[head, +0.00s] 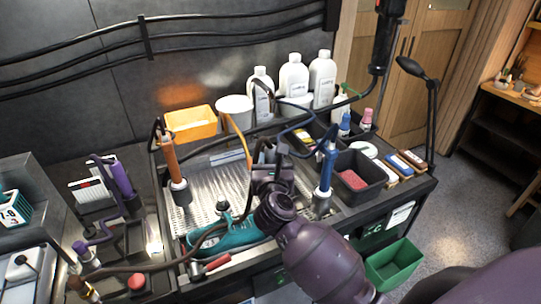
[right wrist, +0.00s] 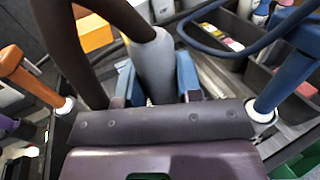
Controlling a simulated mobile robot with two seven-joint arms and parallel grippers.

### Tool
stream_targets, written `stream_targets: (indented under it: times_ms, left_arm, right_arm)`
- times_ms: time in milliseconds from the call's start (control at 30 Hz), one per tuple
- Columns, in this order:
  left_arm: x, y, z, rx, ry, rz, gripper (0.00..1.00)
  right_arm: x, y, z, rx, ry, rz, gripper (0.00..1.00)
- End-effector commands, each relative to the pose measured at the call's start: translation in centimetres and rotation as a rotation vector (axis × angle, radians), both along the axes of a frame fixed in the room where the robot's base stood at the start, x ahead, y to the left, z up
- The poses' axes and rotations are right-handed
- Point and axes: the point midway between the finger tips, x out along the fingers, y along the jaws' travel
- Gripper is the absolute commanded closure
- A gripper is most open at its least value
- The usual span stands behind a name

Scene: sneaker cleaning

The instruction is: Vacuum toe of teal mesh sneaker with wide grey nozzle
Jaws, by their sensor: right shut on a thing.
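The teal sneaker (head: 236,236) lies on the metal grate of the workbench, partly hidden behind a dark hose and my right arm. My right gripper (head: 270,158) is above the grate, behind and to the right of the sneaker. In the right wrist view its blue-padded fingers (right wrist: 157,85) are shut on a grey tube-like tool (right wrist: 155,66), which I take for the grey nozzle. The tool's far end is not clear, and my gripper mostly hides it in the head view. It appears apart from the sneaker. My left gripper is not in view.
An orange-handled tool (head: 170,160) stands left of the grate and a blue-handled tool (head: 326,168) right of it. A red-handled clamp (head: 212,266) sits at the front edge. White bottles (head: 293,78) and an orange bin (head: 190,122) line the back. Hoses cross the workspace.

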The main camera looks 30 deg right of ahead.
Motion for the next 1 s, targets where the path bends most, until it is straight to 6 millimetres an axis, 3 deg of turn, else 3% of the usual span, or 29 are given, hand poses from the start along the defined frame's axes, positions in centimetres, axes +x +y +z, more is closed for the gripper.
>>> stream_targets:
  times_ms: [533, 1000]
  left_arm:
    - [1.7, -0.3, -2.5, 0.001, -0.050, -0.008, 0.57]
    - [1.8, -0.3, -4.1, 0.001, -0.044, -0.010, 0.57]
  right_arm:
    - [0.0, 0.0, -5.7, -0.002, 0.000, 0.003, 1.00]
    - [0.0, 0.0, -7.3, -0.001, -0.002, 0.003, 1.00]
